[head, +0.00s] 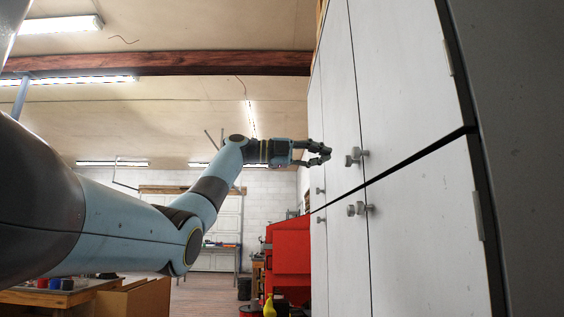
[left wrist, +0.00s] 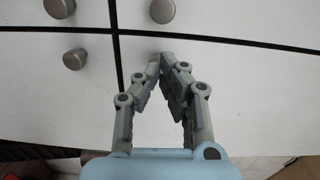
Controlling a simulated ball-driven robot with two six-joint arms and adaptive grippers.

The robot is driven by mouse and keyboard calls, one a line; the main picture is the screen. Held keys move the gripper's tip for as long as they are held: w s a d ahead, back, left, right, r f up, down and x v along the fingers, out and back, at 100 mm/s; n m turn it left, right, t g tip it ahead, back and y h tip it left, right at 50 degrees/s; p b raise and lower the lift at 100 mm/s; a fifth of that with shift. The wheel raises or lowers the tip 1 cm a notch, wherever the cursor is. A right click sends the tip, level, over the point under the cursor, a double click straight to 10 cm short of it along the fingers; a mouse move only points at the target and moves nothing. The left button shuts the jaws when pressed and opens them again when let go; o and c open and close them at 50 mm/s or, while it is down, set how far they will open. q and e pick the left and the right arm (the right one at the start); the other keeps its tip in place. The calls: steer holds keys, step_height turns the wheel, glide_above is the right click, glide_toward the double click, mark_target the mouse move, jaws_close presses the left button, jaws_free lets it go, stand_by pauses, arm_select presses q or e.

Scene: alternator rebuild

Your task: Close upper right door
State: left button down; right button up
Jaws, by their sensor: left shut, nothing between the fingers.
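The tall white cabinet stands at the right in the head view. Its upper right door (head: 408,75) looks flush or nearly flush with its neighbours; I cannot tell whether a small gap is left. A round knob (head: 361,154) sits at its lower left corner. My left gripper (head: 328,152) is shut and empty, at knob height, to the left of that knob in the picture. In the left wrist view the closed fingertips (left wrist: 161,62) are over a white door panel (left wrist: 240,85); contact cannot be told. My right gripper is not in view.
Lower doors (head: 420,235) with knobs (head: 361,208) lie below a dark horizontal gap. Several knobs, one at the top (left wrist: 162,10), show in the left wrist view. A red cabinet (head: 290,250) stands beyond, and a workbench (head: 60,294) is at lower left.

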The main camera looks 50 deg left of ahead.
arm_select(q)
steer(key=a+p, duration=0.2)
steer(key=a, duration=0.6)
steer(key=shift+a+r, duration=0.15)
steer(key=shift+a, duration=0.25)
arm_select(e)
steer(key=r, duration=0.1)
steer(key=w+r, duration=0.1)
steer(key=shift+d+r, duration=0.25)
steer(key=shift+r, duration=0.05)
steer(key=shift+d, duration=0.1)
